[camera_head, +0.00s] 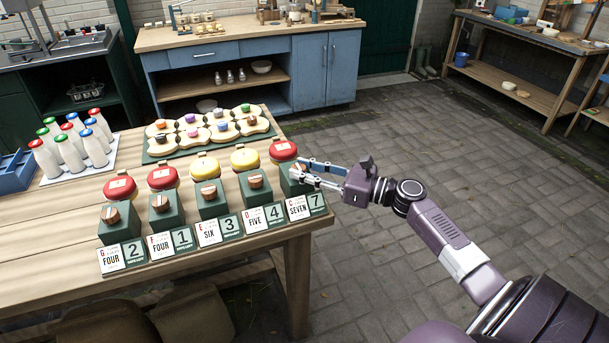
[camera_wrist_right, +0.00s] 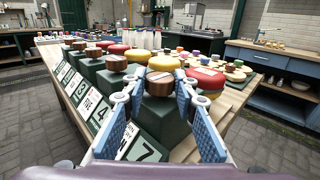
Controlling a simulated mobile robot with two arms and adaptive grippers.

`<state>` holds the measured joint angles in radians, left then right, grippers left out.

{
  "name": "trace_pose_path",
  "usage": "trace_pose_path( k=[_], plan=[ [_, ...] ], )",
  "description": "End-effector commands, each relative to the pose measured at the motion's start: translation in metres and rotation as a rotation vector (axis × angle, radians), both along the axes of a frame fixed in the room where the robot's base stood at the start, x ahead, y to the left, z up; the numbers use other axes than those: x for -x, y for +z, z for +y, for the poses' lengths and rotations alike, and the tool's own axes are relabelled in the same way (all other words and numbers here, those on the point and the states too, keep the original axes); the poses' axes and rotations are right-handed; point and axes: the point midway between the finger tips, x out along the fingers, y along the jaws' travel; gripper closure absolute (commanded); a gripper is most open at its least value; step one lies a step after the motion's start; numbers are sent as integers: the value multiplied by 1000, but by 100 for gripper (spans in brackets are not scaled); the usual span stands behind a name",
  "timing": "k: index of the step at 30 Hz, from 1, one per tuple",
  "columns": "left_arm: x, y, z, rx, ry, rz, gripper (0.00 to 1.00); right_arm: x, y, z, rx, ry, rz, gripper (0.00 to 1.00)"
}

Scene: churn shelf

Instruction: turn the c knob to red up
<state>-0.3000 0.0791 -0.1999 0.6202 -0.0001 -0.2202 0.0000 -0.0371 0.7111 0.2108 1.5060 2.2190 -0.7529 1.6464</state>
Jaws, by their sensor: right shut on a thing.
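The C knob (camera_wrist_right: 160,83) is a small wooden knob on a dark green box (camera_head: 290,184) at the right end of the row. Its card (camera_head: 298,208) reads C and SEVEN, beside a number plate 7 (camera_head: 317,203). A red round lid (camera_head: 283,151) sits behind this box. My right gripper (camera_head: 298,175) reaches in from the right and is shut on the C knob, one finger on each side. In the head view the fingers hide most of the knob. I cannot tell which side of it is up. My left gripper is not in view.
Similar boxes with wooden knobs, such as D (camera_head: 256,182) and E (camera_head: 210,189), stand close on the left. Yellow lids (camera_head: 245,158) and red lids stand behind them. Milk bottles (camera_head: 70,150) and a green board (camera_head: 152,157) are farther back. The floor at the right is clear.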

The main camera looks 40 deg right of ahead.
Motion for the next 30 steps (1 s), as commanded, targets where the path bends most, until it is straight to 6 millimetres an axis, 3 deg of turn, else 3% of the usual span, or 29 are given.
trace_pose_path(
  k=[14,15,20,30],
  plan=[
    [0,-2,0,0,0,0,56,0,0,0,1,16,-1,98],
    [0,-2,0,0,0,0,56,0,0,0,1,16,-1,73],
    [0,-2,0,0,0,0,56,0,0,0,1,16,-1,56],
    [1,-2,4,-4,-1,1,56,2,0,-2,1,15,1,56]
  ],
)
